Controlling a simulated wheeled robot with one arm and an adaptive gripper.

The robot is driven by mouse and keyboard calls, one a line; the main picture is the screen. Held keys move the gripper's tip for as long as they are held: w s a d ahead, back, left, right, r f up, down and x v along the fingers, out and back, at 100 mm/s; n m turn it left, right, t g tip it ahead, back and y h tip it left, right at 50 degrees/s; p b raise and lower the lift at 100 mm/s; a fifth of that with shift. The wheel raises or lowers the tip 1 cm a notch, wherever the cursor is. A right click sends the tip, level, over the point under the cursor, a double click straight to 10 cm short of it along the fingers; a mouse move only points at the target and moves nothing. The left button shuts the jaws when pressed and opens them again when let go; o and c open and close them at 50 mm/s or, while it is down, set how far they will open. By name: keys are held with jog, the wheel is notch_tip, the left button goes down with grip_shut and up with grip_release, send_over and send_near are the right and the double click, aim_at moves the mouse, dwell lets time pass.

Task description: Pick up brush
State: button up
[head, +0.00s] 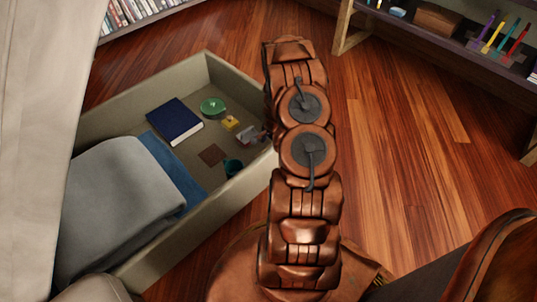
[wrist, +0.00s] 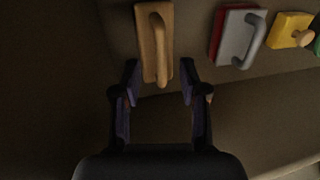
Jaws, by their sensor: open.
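In the wrist view, a light wooden block with an arched wooden handle (wrist: 141,38) lies just ahead of my gripper (wrist: 158,77). It looks like the brush, though no bristles show. My gripper is open and empty, and the near end of the handle appears between its fingertips. I cannot tell the height gap. Right of it lies a grey block with a grey handle and a red edge (wrist: 227,42); it also shows in the head view (head: 247,135). My arm hides the gripper and the wooden block in the head view.
Shelves (head: 455,40) stand back right. Wooden floor is clear between.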

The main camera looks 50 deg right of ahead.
jog(key=f+b, duration=0.1)
jog(key=f, duration=0.1)
jog(key=w+f, duration=0.1)
jog(key=f, duration=0.1)
jog(key=shift+f+b, duration=0.25)
jog(key=shift+b, duration=0.15)
jog(key=shift+c, duration=0.4)
grip_shut()
